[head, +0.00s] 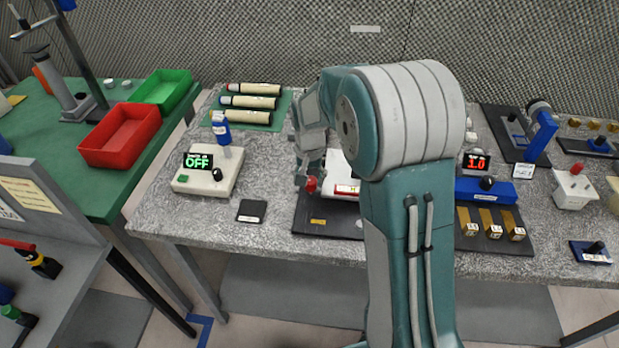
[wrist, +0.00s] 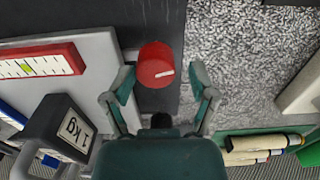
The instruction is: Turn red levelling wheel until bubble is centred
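The red levelling wheel (wrist: 156,66), with a white mark on its side, lies just ahead of and between my gripper's fingertips in the wrist view. It also shows below my gripper (head: 307,172) in the head view (head: 311,185). The level's left end is cut off, so I cannot tell whether the bubble is centred. My arm partly hides the level (head: 347,190) in the head view.
A dark block marked 1 kg (wrist: 64,127) stands left of my gripper in the wrist view. A dark base board (head: 318,225) lies under the wheel. A pale device reading OFF (head: 208,172) and a small black pad (head: 251,211) are left. Bare grey tabletop (head: 277,235) shows between.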

